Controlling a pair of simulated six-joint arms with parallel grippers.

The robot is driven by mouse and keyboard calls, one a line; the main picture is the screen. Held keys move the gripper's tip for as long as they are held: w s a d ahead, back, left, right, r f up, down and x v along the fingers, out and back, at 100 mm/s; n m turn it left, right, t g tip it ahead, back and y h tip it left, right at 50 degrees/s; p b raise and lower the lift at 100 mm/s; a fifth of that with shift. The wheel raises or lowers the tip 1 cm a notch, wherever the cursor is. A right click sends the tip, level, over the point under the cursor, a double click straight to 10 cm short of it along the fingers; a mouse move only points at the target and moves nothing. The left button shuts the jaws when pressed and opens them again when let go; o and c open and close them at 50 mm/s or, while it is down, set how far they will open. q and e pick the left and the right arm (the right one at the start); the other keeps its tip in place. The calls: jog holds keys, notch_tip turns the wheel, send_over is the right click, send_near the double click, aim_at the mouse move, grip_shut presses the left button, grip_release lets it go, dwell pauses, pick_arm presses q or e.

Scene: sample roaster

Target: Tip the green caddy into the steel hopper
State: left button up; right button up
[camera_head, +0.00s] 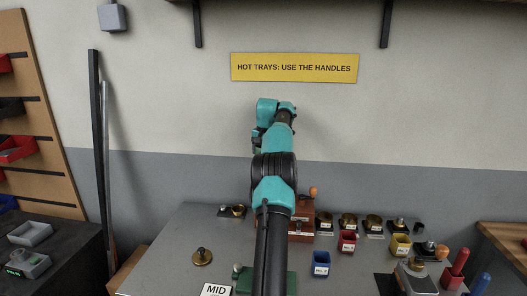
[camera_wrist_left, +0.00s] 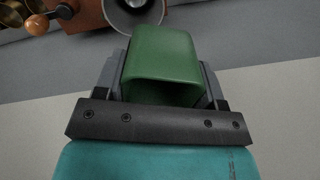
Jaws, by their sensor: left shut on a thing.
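In the left wrist view my left gripper (camera_wrist_left: 163,75) is shut on the green caddy (camera_wrist_left: 162,48), one finger on each side of it. The steel hopper (camera_wrist_left: 136,10) is a round, flared metal mouth just beyond the caddy's upper left edge, partly cut off by the frame. I cannot tell the height between caddy and hopper, or what is in the caddy. In the head view my left arm reaches up the middle and hides the hopper; its gripper and the caddy are mostly hidden behind the arm. My right gripper is not in view.
The brown roaster body (camera_head: 302,226) with a wooden-knobbed crank (camera_head: 313,192) stands beside my arm. Blue (camera_head: 321,263), red (camera_head: 347,242) and yellow (camera_head: 400,246) caddies stand to the right.

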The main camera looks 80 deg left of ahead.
pick_arm(q)
jog(key=shift+s+a+f+g+y, duration=0.1)
jog(key=shift+s+f+g+y, duration=0.1)
jog(key=shift+f+g+y, duration=1.35)
jog(key=g+y, duration=0.1)
jog(key=g, duration=0.1)
jog(key=g+y, duration=0.2)
jog(key=shift+f, duration=0.4)
jog(key=shift+w+f+g+y, duration=0.1)
jog(key=shift+f+g+y, duration=0.35)
jog(key=shift+g+y, duration=0.5)
jog(key=g+y, duration=0.2)
jog(key=w+d+g+y, duration=0.1)
jog(key=g+y, duration=0.1)
jog(key=g, duration=0.1)
jog(key=w+g+y, duration=0.1)
jog(key=g+y, duration=0.1)
jog(key=g, duration=0.1)
jog(key=shift+d+f+y, duration=0.3)
jog(key=shift+f, duration=0.1)
jog(key=shift+r, duration=1.55)
